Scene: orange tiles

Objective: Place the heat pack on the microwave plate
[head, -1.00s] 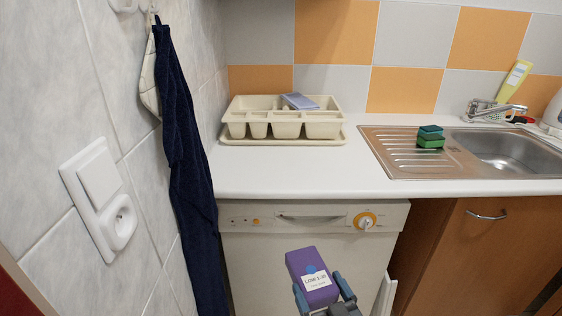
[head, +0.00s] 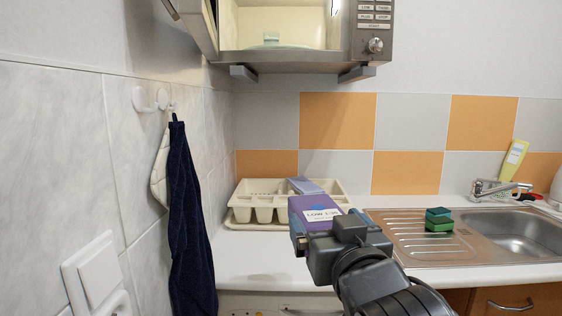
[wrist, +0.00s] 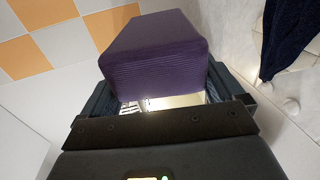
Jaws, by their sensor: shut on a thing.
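The heat pack (head: 311,209) is a purple block with a white label. My gripper (head: 335,236) is shut on it and holds it in front of the counter's back area, below the microwave. In the wrist view the purple pack (wrist: 157,48) sits between both fingers (wrist: 160,92). The microwave (head: 372,22) is at the top of the head view, with its door (head: 195,22) swung open to the left and its inside lit. The microwave plate (head: 282,46) shows only as a thin pale glassy edge on its floor, seen from below; most of it is hidden.
A cream cutlery tray (head: 262,212) with a blue-purple item stands on the white counter (head: 250,262) behind the pack. A sponge stack (head: 438,220) lies beside the sink (head: 510,235). A dark towel (head: 188,220) hangs on the left wall. The space before the microwave opening looks clear.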

